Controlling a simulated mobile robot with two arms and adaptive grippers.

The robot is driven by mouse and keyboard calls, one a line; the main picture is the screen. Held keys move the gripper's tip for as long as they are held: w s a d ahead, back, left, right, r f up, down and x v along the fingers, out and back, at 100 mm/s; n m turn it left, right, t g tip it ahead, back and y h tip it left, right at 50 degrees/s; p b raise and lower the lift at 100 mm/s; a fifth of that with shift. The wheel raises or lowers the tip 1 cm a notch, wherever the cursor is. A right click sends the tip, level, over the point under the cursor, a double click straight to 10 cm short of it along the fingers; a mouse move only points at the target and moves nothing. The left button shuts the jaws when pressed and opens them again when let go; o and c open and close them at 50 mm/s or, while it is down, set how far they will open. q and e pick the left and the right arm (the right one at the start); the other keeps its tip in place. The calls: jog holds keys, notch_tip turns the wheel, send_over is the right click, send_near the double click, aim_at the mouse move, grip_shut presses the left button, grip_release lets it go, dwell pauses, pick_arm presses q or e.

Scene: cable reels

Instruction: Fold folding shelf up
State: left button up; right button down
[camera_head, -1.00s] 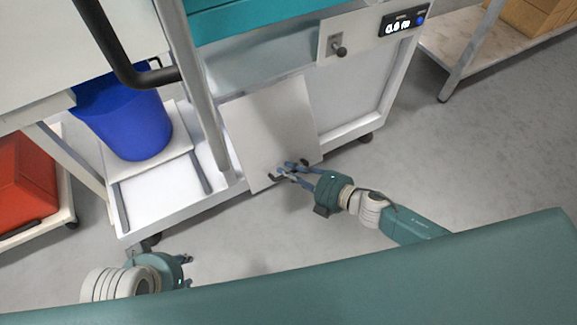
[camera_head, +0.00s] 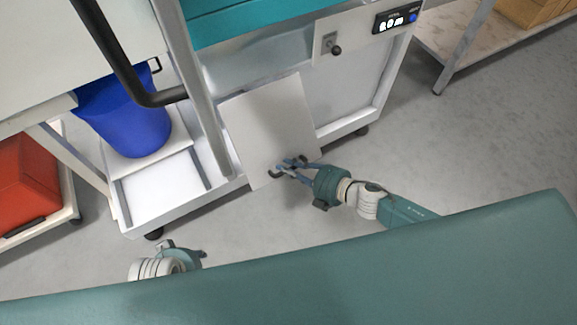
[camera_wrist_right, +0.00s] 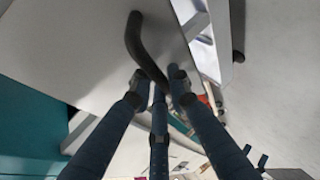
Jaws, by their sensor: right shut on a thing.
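The folding shelf (camera_head: 265,120) is a white panel at the side of a white cart, and it hangs tilted in the head view. A dark bent handle sits near its lower edge. The handle (camera_wrist_right: 146,48) also shows in the right wrist view, against the pale panel (camera_wrist_right: 70,40). My right gripper (camera_head: 284,167) is shut on the handle, with its fingers around it; it also shows in the right wrist view (camera_wrist_right: 160,82). My left gripper (camera_head: 200,255) is low at the left, away from the shelf, and its fingers are too small and partly hidden to read.
A blue bin (camera_head: 128,118) stands on the cart's lower deck (camera_head: 150,195). A black push bar (camera_head: 115,50) juts over the cart. A red crate (camera_head: 25,180) is at the left edge. A rack (camera_head: 445,45) stands top right. Open floor (camera_head: 430,140) lies right of the cart.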

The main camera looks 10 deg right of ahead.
jog(key=shift+w+d, duration=0.1)
jog(key=shift+d, duration=0.15)
jog(key=c, duration=1.6)
grip_release()
jog(key=shift+a, duration=0.1)
jog(key=shift+s, duration=0.2)
jog(key=v, duration=1.1)
jog(key=shift+s+d+r, duration=0.25)
jog(key=shift+w, duration=0.1)
